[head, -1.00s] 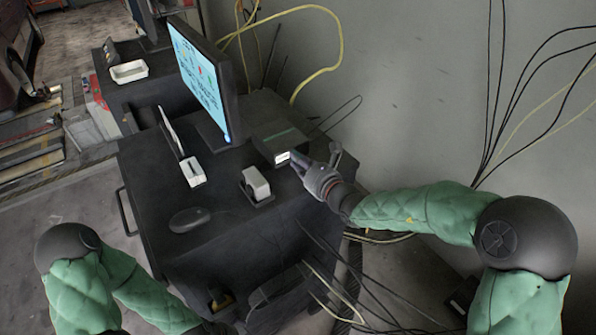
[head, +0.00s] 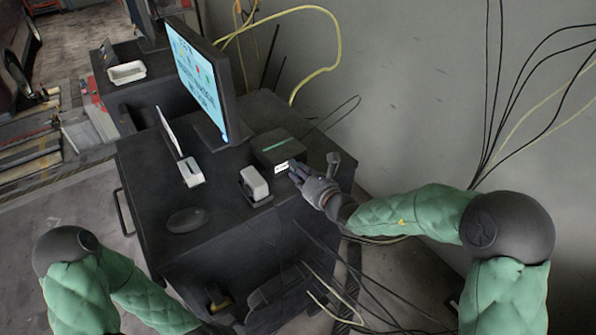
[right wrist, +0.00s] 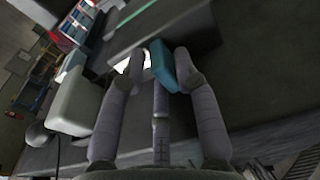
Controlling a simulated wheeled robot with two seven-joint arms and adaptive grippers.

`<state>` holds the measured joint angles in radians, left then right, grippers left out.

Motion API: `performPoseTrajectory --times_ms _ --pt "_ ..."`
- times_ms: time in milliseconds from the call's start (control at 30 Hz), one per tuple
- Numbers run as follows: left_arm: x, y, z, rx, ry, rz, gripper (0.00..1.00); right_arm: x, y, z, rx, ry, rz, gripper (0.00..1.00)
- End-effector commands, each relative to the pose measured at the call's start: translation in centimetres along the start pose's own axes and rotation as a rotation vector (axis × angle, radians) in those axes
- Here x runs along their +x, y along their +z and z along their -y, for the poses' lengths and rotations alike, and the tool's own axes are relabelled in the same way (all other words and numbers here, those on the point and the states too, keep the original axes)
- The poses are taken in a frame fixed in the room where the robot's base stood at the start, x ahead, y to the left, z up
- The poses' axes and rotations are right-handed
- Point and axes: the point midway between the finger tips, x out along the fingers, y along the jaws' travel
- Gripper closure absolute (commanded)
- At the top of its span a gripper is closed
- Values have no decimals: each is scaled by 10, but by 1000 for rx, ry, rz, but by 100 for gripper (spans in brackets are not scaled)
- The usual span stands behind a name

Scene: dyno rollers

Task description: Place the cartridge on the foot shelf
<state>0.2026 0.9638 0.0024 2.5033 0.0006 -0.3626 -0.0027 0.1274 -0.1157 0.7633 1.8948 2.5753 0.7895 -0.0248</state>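A small blue block (right wrist: 172,66), which looks like the cartridge, shows among the fingers of my right gripper (right wrist: 158,62) in the right wrist view. The right finger touches or overlaps its side; a gap shows towards the left finger. Whether the fingers clamp it is unclear. In the head view my right gripper (head: 296,174) is at the white-labelled front of a dark box with a green stripe (head: 277,147), its fingers close together. The block is not distinguishable there. My left arm reaches down to the bottom edge; its gripper is not distinguishable. The foot shelf is not clearly seen.
The box stands on a dark cart top (head: 225,195) with a monitor (head: 200,85), a white device (head: 254,184), a tilted panel (head: 178,145) and a mouse (head: 187,220). Dark cables hang in front of the cart. A wall is close on the right.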

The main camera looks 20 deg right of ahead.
Motion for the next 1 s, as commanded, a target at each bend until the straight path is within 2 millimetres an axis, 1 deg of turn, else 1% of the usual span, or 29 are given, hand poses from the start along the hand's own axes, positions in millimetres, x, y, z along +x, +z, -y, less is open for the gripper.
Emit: performPoseTrajectory --times_ms 167,267,367,700,833,1000 --pt "-3 0 -1 0 0 0 0 -2 4 0 0 0 0 69" --pt "-3 0 -1 0 0 0 0 -12 3 1 0 -2 1 69" --pt "-4 0 -1 0 0 0 0 -28 3 1 -1 -2 0 69" --pt "-8 0 -3 0 0 0 0 -91 3 1 0 -4 0 69" --pt "-9 0 -3 0 0 0 0 -108 3 1 0 -3 0 69" --pt "-10 0 -3 0 0 0 0 -119 2 0 0 -1 0 69"
